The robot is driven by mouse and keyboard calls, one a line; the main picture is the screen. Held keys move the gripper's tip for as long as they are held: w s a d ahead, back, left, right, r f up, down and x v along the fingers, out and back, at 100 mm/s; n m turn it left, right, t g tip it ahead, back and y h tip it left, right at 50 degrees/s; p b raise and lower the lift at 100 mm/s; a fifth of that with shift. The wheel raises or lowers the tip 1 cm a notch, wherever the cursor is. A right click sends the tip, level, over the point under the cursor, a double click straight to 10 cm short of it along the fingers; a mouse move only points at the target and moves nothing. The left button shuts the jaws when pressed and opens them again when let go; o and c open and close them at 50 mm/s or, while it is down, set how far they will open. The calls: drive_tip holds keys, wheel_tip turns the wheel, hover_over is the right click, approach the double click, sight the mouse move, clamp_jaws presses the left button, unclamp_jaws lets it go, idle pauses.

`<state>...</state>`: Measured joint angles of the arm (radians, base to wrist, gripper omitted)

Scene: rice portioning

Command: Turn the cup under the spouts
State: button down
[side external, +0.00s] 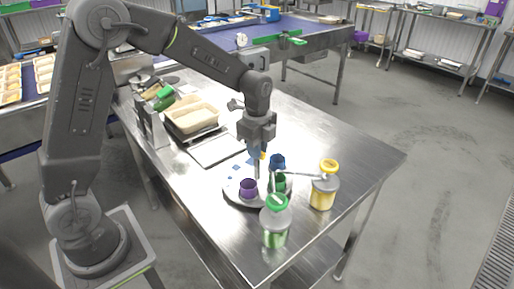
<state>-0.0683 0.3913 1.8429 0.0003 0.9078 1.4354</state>
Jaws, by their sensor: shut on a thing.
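A round plate (234,197) lies on the steel table. On it stand a purple cup (248,187), a blue cup (277,161) and a dark green cup (280,183). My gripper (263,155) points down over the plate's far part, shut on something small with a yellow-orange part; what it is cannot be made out. A bottle with a green top (275,226) stands at the plate's near edge. A bottle with a yellow top (323,190) stands to the right, and its thin spout reaches left over the plate.
A beige tray (193,115) sits on a scale-like stand at the table's back left, with a flat metal plate (215,149) beside it. Green and dark tools (160,95) lie behind. The table's right part (365,155) is clear.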

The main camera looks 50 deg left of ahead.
drive_tip(key=shift+m, duration=1.2)
drive_tip(key=shift+r, duration=0.1)
drive_tip(key=c, duration=1.1)
unclamp_jaws()
drive_tip(key=shift+c, duration=0.2)
wheel_tip(320, 180, up, 14)
